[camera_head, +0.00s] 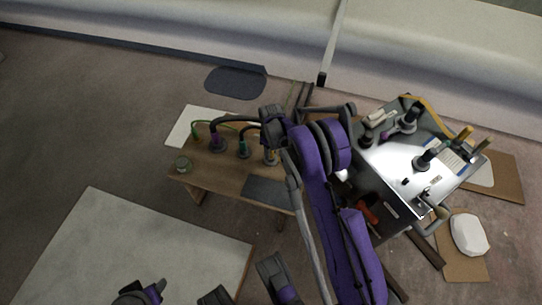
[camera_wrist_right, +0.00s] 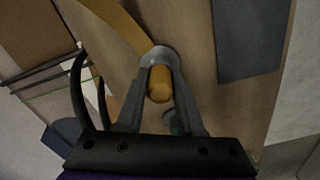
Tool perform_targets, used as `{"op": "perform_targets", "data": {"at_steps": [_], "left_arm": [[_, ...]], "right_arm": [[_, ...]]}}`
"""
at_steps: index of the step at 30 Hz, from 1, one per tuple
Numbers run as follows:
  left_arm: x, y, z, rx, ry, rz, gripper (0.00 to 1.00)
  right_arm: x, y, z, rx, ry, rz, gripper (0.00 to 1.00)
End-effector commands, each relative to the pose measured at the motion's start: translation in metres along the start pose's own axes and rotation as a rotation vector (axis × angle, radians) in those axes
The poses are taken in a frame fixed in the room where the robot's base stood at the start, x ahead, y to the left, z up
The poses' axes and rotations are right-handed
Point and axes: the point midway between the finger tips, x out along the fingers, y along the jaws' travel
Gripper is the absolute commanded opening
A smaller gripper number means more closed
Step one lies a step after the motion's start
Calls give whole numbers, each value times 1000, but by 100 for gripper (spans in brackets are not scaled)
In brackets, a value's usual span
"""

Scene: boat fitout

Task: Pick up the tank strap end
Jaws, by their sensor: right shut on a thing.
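My right gripper (camera_wrist_right: 160,75) is shut on an orange-yellow rounded piece (camera_wrist_right: 160,86), which looks like the tank strap end. A flat yellow band (camera_wrist_right: 118,25) runs from the fingertips to the upper left in the right wrist view. In the head view my right gripper (camera_head: 269,151) is over the right part of the low wooden bench (camera_head: 225,172); the arm hides much of what it holds. Purple and dark parts of my own body show at the bottom edge of the head view, but no left fingertips can be made out.
A metal-topped cart (camera_head: 395,165) with tools stands to the right. A pale strap (camera_head: 334,40) hangs down the hull. A light mat (camera_head: 130,250) lies front left.

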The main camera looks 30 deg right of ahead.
Motion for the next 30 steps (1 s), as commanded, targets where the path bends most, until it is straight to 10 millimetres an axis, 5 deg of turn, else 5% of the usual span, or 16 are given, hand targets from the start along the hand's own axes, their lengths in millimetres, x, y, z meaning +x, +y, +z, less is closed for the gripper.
{"op": "perform_targets", "data": {"at_steps": [8,21,30], "left_arm": [[-2,0,0,0,0,0,50],[-24,0,-5,0,5,0,50],[-27,0,-6,0,5,0,50]], "right_arm": [[-6,0,0,0,0,0,0],[-86,0,0,0,0,0,0],[-101,0,0,0,0,0,0]]}}
